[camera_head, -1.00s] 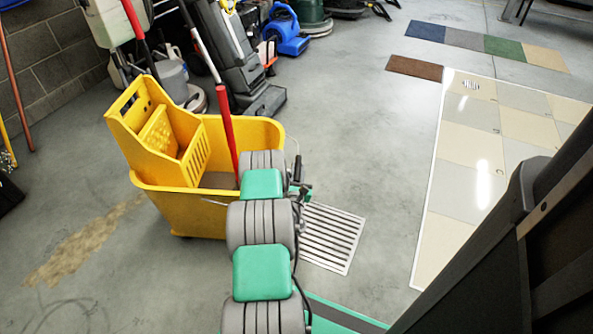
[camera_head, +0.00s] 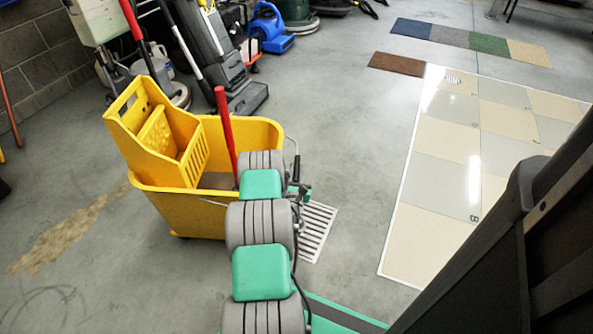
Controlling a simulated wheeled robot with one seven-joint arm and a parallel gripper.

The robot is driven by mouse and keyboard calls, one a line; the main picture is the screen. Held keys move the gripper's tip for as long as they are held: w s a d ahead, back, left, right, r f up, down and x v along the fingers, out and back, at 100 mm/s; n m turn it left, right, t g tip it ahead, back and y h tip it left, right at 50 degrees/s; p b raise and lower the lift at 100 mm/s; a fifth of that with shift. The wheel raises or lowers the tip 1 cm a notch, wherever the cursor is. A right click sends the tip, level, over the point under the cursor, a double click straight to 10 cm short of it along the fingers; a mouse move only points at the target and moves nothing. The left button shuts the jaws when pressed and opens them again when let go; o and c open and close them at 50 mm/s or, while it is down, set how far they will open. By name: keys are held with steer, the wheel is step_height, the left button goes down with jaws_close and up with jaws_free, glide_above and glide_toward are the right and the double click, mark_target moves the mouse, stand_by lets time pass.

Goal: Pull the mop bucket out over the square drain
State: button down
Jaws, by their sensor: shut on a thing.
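The yellow mop bucket (camera_head: 205,215) with its wringer (camera_head: 165,135) stands upright on the concrete floor, left of the middle. A red mop handle (camera_head: 226,130) rises out of it. My gripper (camera_head: 298,188) is at the bucket's right side, mostly hidden behind my grey and green arm, and is shut on the bucket, seemingly at its thin metal handle (camera_head: 297,150). The square drain grate (camera_head: 318,230) lies just right of the bucket and my arm. My arm hides its left part, so I cannot tell whether the bucket overlaps it.
Floor machines (camera_head: 225,75) and a blue blower (camera_head: 270,28) stand at the back left. A tiled floor panel (camera_head: 430,195) lies at the right, with a brown mat (camera_head: 396,64) behind it. Bare floor lies left of the bucket and between drain and panel.

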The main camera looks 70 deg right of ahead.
mark_target(295, 180)
steer(key=shift+s, duration=0.1)
steer(key=c, duration=1.5)
jaws_free()
steer(key=shift+d, duration=0.1)
steer(key=shift+o, duration=1.2)
steer(key=shift+s+a+f, duration=0.1)
steer(key=shift+a, duration=0.45)
steer(key=v, duration=0.5)
steer(key=shift+a+r, duration=0.1)
steer(key=shift+r, duration=0.1)
steer(key=shift+p+v, duration=0.3)
steer(key=shift+v, duration=0.5)
